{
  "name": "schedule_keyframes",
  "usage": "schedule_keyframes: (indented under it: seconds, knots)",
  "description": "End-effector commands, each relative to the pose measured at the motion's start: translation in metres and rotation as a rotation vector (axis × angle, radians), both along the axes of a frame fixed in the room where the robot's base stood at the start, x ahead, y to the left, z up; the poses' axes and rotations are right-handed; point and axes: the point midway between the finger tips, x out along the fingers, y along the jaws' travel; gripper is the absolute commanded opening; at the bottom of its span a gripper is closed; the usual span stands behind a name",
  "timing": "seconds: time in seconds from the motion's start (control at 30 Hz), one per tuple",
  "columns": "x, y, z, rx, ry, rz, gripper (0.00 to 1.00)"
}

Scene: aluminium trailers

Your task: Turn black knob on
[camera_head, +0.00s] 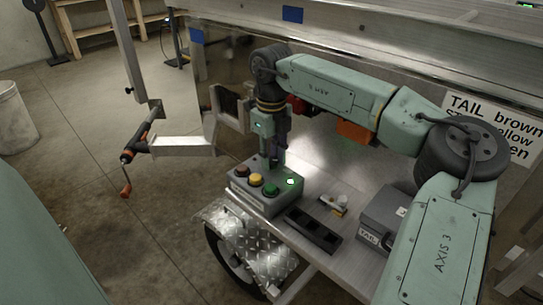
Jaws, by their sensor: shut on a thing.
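A grey control box (262,200) sits on the metal trailer deck at the middle of the view. On its top are a brown-orange button (241,171), a yellow button (256,179), a green button (271,189) and a small bright whitish-green light (290,182). My gripper (275,163) points down at the back part of the box top, with its fingers closed together there. The black knob is hidden by the fingers, which appear shut on it.
A black slotted tray (313,230), a small white-and-yellow item (333,205) and a grey box marked TAIL (384,220) lie right of the control box. A crank jack (142,143) stands at left. A diamond-plate fender (262,250) is in front.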

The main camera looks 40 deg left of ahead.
Motion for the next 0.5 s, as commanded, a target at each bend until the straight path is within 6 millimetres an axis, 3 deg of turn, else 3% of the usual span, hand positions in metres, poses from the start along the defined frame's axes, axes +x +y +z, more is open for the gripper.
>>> schedule_keyframes:
  seconds: [0.03,0.07,0.37,0.5]
  knots:
    - [0.0013,-0.0006,0.0003,0.0,-0.002,-0.003,0.0]
    - [0.0013,-0.0006,0.0003,0.0,-0.002,-0.003,0.28]
    - [0.0006,-0.0003,0.0001,0.0,-0.001,-0.001,0.48]
    - [0.0003,-0.0001,0.0,0.0,0.0,0.0,0.48]
